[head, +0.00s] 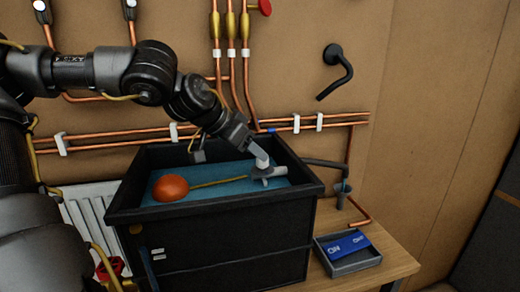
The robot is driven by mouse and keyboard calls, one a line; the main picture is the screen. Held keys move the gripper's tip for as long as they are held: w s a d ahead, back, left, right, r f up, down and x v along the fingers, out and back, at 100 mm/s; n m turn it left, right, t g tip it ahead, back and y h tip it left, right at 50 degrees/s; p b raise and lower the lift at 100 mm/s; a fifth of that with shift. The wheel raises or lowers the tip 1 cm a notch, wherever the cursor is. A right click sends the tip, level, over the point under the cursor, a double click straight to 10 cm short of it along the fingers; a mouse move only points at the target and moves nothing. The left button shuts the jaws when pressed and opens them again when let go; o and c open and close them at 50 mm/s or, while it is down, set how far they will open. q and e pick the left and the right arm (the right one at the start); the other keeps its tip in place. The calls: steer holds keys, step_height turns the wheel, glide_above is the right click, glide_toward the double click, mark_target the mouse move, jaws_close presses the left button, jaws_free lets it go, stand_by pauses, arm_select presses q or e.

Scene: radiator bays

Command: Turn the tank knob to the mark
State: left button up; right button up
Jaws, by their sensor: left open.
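The black tank (215,205) stands on the wooden bench with blue water (215,174) inside. An orange float (170,188) sits at the left of the water, on a thin yellowish rod (220,182). The rod runs right to a grey fitting (268,173) near the tank's right wall, which seems to carry the knob; its turn angle is too small to read. My left gripper (261,160) reaches down from the upper left, open, with its pale fingertips at the top of this fitting. I cannot tell whether they touch it. Two short pale marks (158,252) show on the tank's front.
A grey tray (347,264) with a blue labelled item (348,243) lies right of the tank on the bench (385,255). Copper pipes (330,120) run along the wall behind. A dark hose (328,163) leaves the tank's right side. A white radiator (85,213) is at left.

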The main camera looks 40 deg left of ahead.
arm_select(q)
steer(key=shift+p+x, duration=0.5)
steer(key=shift+x, duration=1.3)
arm_select(e)
steer(key=shift+s+d+r, duration=0.25)
steer(key=shift+d+r, duration=0.15)
steer(key=shift+r, duration=0.3)
arm_select(q)
steer(key=c, duration=1)
steer(key=shift+o, duration=0.2)
